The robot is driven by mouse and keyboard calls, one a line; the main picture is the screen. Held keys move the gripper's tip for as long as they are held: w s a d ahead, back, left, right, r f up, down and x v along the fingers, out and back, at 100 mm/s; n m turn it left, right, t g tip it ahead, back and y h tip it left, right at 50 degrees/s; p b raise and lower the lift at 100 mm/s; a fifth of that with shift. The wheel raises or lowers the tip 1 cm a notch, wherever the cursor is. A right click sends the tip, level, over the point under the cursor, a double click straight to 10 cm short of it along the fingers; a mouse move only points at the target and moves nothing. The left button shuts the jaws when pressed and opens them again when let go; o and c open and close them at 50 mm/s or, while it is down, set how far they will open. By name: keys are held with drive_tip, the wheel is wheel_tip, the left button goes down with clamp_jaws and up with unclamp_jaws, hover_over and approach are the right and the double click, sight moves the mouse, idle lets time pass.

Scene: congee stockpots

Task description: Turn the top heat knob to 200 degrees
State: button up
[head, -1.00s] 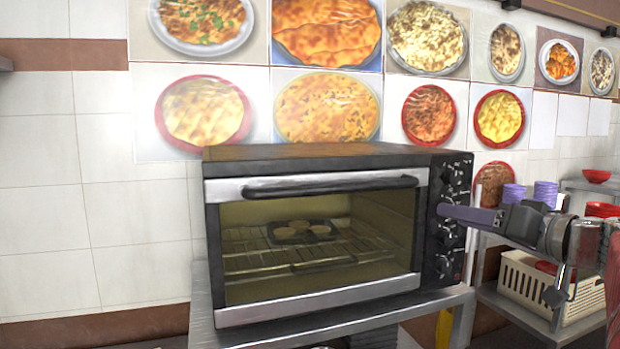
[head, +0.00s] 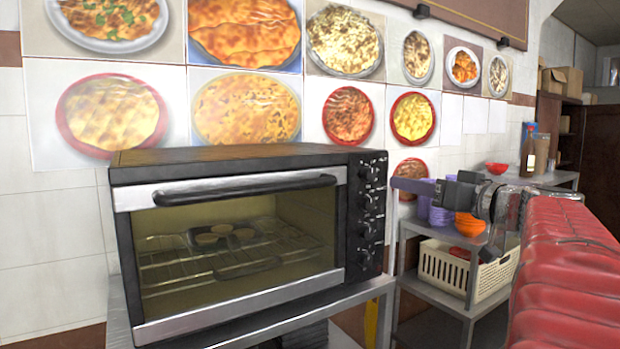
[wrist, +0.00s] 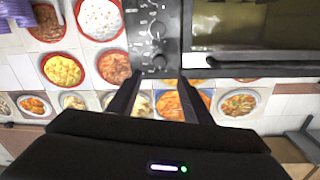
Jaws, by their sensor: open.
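The black and silver oven (head: 235,240) stands with its door shut. Its right panel carries a column of dark knobs with pale markings; the top heat knob (head: 366,173) is uppermost. In the head view my gripper (head: 394,184) is just right of the panel, near the top knob's height, with a gap in the picture. The wrist view is upside down. There the top knob (wrist: 160,62) appears just beyond and between the fingertips of my gripper (wrist: 159,74). The jaws are apart and empty. I cannot read the knob's setting or tell the exact distance.
The oven stands on a metal table (head: 375,287). To its right a shelf holds purple cups (head: 440,215), an orange bowl (head: 470,225) and a cream basket (head: 455,270). Food pictures (head: 245,110) cover the tiled wall behind. Muffin-like items (head: 210,238) sit inside the oven.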

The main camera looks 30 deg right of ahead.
sight(372, 176)
drive_tip(key=w, duration=1.1)
drive_tip(key=shift+w+d, duration=0.15)
drive_tip(key=shift+w, duration=0.15)
drive_tip(key=shift+c, duration=0.7)
